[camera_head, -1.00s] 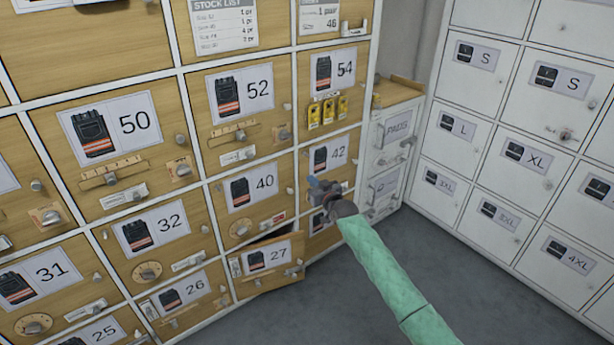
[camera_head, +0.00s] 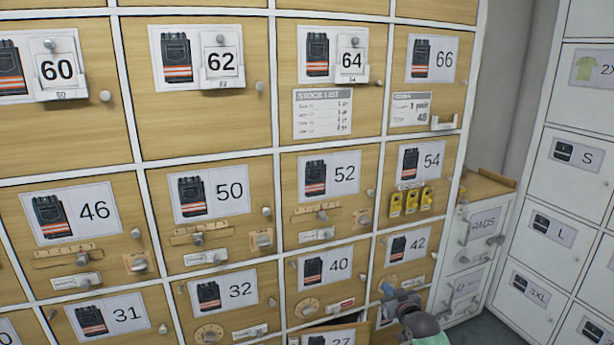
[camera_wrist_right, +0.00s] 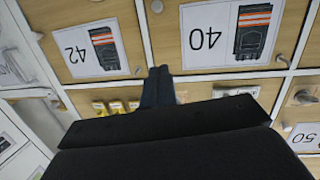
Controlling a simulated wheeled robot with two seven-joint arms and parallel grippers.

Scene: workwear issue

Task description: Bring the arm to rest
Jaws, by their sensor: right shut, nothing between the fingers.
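My right gripper (camera_head: 388,290) is at the lower right of the head view, in front of the locker wall near the door marked 42 (camera_head: 408,244). In the right wrist view its dark fingers (camera_wrist_right: 158,72) are together with nothing between them. They point between the doors 42 (camera_wrist_right: 95,50) and 40 (camera_wrist_right: 225,35), which look upside down there. A small part of my green-sleeved right arm shows at the bottom edge of the head view. My left gripper is in neither view.
The door marked 27 (camera_head: 342,337) stands ajar just left of my right gripper, mostly cut off by the frame. Yellow padlocks (camera_head: 411,200) hang on door 54. A pads cabinet (camera_head: 485,228) and white lockers (camera_head: 562,180) stand at the right. Little floor shows.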

